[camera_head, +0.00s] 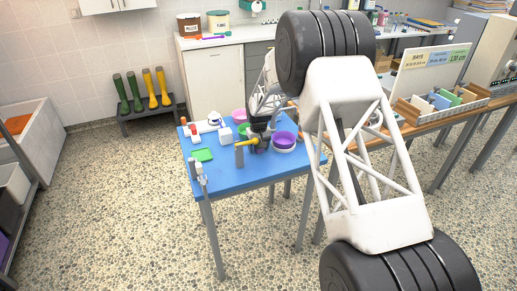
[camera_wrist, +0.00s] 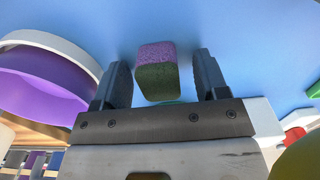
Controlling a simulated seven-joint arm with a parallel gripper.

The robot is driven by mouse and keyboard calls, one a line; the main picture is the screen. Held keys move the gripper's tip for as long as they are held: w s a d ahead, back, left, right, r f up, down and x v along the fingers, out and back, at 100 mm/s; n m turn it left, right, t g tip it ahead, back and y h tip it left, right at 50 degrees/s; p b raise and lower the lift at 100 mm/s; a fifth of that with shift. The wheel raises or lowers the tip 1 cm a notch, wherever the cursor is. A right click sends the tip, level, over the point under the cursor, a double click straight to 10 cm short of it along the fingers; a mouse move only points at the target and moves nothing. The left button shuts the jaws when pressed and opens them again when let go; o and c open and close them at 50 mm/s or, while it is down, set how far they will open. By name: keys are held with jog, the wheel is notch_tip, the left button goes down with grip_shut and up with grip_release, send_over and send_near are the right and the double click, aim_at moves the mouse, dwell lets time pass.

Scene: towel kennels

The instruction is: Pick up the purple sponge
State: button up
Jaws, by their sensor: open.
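The purple sponge (camera_wrist: 156,53) is a small block with a purple face and a dark green face. In the wrist view it lies on the blue table top between the two fingers of my gripper (camera_wrist: 161,68). The gripper is open, with a gap on each side of the sponge, wider on the right. In the head view my gripper (camera_head: 257,146) is low over the table, and I cannot make out the sponge there; my arm and gripper probably cover it.
A purple bowl with a white rim (camera_wrist: 45,80) is close left of the fingers in the wrist view; it also shows in the head view (camera_head: 284,139).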

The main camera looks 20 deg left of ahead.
dwell(0.5)
jog(key=c, duration=1)
